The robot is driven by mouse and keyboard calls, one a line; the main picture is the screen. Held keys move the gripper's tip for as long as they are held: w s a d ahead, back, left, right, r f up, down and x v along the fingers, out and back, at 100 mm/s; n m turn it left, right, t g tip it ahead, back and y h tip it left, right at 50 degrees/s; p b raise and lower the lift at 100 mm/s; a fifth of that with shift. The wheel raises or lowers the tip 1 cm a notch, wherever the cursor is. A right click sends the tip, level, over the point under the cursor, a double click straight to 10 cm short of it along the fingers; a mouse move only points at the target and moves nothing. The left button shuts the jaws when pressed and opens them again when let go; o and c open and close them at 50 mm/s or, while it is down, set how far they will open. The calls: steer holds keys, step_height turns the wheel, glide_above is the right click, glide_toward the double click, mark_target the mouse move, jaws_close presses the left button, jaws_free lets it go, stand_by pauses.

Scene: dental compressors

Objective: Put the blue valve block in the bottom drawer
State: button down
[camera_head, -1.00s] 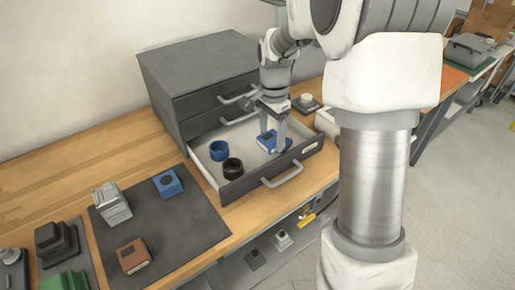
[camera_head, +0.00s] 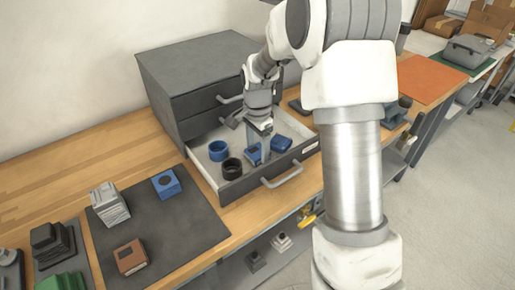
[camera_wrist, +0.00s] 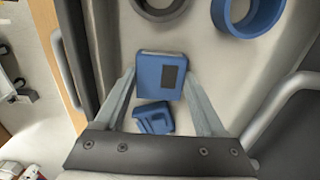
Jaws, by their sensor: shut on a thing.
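The blue valve block (camera_wrist: 160,72), with a dark square panel, is between the fingertips of my gripper (camera_wrist: 158,82), which is shut on it. In the head view the block (camera_head: 253,154) is low inside the open bottom drawer (camera_head: 236,190), under my gripper (camera_head: 259,158). I cannot tell whether it touches the drawer floor. A second blue piece (camera_head: 281,144) lies in the drawer to its right; it also shows between the fingers in the wrist view (camera_wrist: 153,118). My arm hides part of the drawer's back.
A blue ring (camera_head: 218,150) and a black ring (camera_head: 232,168) stand in the drawer, left of my gripper. The grey cabinet's (camera_head: 195,65) upper drawers are shut. A dark mat (camera_head: 180,220) holds another blue block (camera_head: 166,183), a brown block (camera_head: 131,257) and a grey block (camera_head: 109,204).

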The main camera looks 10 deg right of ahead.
mark_target(258, 151)
jaws_free()
step_height(258, 151, up, 12)
steer(key=p, duration=0.2)
steer(key=s+r+n+t, duration=0.3)
steer(key=s+r+n, duration=0.3)
steer(key=s+r, duration=0.45)
steer(key=s+f+n+t, duration=0.1)
steer(key=s+n, duration=0.6)
steer(key=s, duration=0.8)
steer(key=shift+f+n+t, duration=0.3)
steer(key=shift+f+t, duration=0.1)
steer(key=shift+t, duration=0.4)
